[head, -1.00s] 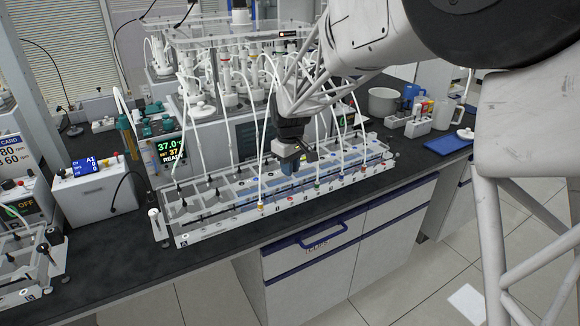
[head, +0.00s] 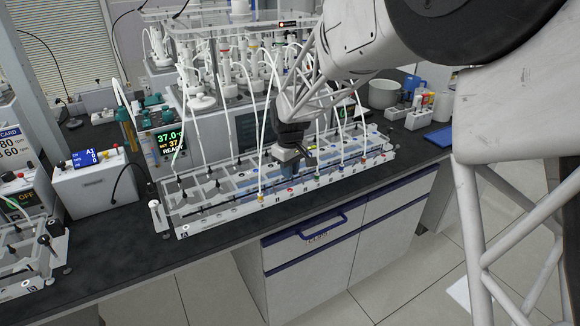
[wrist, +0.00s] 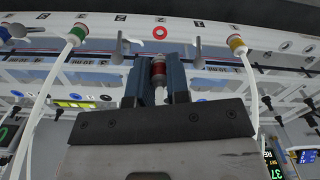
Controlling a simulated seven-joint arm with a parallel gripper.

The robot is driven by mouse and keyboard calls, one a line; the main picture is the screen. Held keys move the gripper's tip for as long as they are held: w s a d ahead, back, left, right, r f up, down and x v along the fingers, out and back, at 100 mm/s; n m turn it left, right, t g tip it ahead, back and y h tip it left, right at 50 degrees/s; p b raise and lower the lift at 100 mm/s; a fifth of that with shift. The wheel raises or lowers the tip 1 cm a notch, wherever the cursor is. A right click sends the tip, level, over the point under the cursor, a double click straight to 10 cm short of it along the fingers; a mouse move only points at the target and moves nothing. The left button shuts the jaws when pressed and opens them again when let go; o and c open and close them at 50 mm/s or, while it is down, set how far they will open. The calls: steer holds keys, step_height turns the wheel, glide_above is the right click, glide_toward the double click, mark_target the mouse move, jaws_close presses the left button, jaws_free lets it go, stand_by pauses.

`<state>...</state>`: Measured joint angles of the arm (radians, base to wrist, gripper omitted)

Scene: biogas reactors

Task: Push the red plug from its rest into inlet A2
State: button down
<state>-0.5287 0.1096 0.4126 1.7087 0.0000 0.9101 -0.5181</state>
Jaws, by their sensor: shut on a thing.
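My gripper (wrist: 158,84) has its two blue-grey fingers shut on the red plug (wrist: 158,68), a small cylinder with a red band and a pale end, in the wrist view. Just beyond the plug is a red-ringed port (wrist: 160,32) on the rack's front rail, with a visible gap between them. I cannot read whether its label says A2. In the head view, my gripper (head: 289,163) is over the rack, behind the red mark (head: 291,190) on the front rail. The plug is too small to make out there.
White tubes with a green collar (wrist: 79,32) and a yellow collar (wrist: 236,43) stand on either side of my gripper. The long rack (head: 185,230) sits on the dark bench (head: 115,245). A control box (head: 92,187) stands to the left.

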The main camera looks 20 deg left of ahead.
steer(key=shift+f, duration=1.7)
steer(key=shift+f, duration=1.1)
stand_by(2.4)
stand_by(0.3)
steer(key=c, duration=1)
jaws_free()
steer(key=shift+r, duration=0.2)
steer(key=shift+r, duration=3.75)
steer(key=shift+d, duration=0.1)
